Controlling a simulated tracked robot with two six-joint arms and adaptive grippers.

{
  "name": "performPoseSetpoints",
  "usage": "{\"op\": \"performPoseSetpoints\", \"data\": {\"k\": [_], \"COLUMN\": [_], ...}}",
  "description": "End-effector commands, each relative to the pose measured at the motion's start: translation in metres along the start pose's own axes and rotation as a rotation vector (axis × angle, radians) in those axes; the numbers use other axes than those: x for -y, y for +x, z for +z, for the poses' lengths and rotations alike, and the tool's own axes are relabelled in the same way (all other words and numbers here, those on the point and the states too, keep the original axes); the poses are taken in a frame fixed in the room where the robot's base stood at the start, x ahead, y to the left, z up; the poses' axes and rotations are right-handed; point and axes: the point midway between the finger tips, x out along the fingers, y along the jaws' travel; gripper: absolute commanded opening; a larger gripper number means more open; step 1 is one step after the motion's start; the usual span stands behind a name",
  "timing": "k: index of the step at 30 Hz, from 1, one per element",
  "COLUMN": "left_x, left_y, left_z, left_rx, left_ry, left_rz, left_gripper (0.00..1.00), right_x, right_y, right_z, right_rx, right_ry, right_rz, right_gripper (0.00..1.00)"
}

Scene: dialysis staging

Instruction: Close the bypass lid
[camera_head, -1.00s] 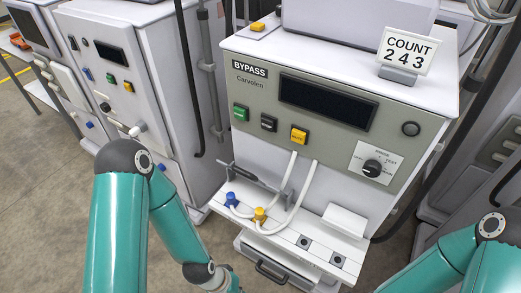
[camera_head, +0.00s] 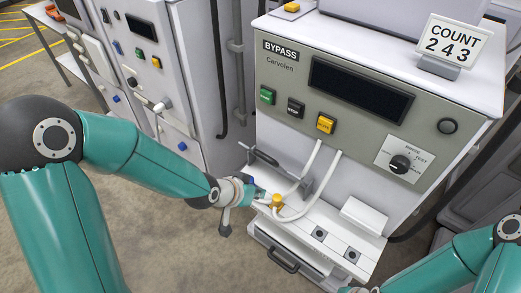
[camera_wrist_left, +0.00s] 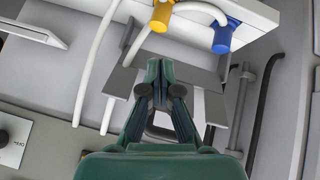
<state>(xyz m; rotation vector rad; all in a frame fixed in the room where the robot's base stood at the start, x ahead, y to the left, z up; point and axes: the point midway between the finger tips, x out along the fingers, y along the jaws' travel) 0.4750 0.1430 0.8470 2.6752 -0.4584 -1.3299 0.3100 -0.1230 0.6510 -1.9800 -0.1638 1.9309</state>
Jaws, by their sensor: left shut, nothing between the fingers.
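The machine labelled BYPASS (camera_head: 281,50) stands right of centre in the head view. A grey raised plate with a dark bar (camera_head: 262,157) stands at the back of its white shelf; I take this for the bypass lid, standing open. In the left wrist view its grey plate (camera_wrist_left: 118,82) lies behind the fingers. My left gripper (camera_head: 262,193) is shut and empty at the shelf's left end, by the connectors. It also shows in the left wrist view (camera_wrist_left: 161,62), its tips overlapping the plate; contact cannot be told.
A yellow connector (camera_wrist_left: 161,16) and a blue connector (camera_wrist_left: 224,36) with white hoses stand on the shelf near the left fingers. A white tilted block (camera_head: 364,214) sits at the shelf's right. A drawer handle (camera_head: 283,260) lies below. Open floor is at left.

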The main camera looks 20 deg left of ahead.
Motion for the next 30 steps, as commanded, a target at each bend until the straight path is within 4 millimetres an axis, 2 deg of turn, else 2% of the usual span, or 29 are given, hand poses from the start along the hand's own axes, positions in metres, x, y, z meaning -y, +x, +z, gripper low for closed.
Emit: {"op": "performPoseSetpoints", "data": {"k": [1, 3, 6, 9, 12, 14, 20, 30], "left_x": [0.0, -0.002, -0.005, -0.007, -0.008, -0.009, -0.009, -0.007], "left_y": [-0.02, -0.046, -0.078, -0.099, -0.106, -0.103, -0.078, -0.018], "left_z": [-0.031, -0.063, -0.095, -0.113, -0.121, -0.123, -0.132, -0.154], "left_rx": [-0.083, -0.169, -0.261, -0.317, -0.338, -0.34, -0.337, -0.337], "left_ry": [0.057, 0.125, 0.199, 0.245, 0.265, 0.269, 0.269, 0.268], "left_rz": [-0.009, -0.021, -0.04, -0.055, -0.061, -0.062, -0.061, -0.061], "left_gripper": [0.0, 0.0, 0.0, 0.0, 0.0, 0.0, 0.0, 0.0], "right_x": [-0.001, -0.002, -0.003, -0.003, -0.003, -0.003, -0.003, 0.001], "right_y": [0.004, 0.005, 0.007, 0.008, 0.008, 0.008, 0.007, -0.004], "right_z": [0.0, 0.0, 0.0, 0.0, 0.0, 0.0, 0.0, 0.0], "right_rx": [0.0, 0.0, 0.0, 0.0, 0.0, 0.0, 0.0, 0.0], "right_ry": [0.0, 0.0, 0.0, 0.0, 0.0, 0.0, 0.0, 0.0], "right_rz": [0.0, 0.0, 0.0, 0.0, 0.0, 0.0, 0.0, 0.0], "right_gripper": [0.4, 0.4, 0.4, 0.4, 0.4, 0.4, 0.4, 0.4]}}
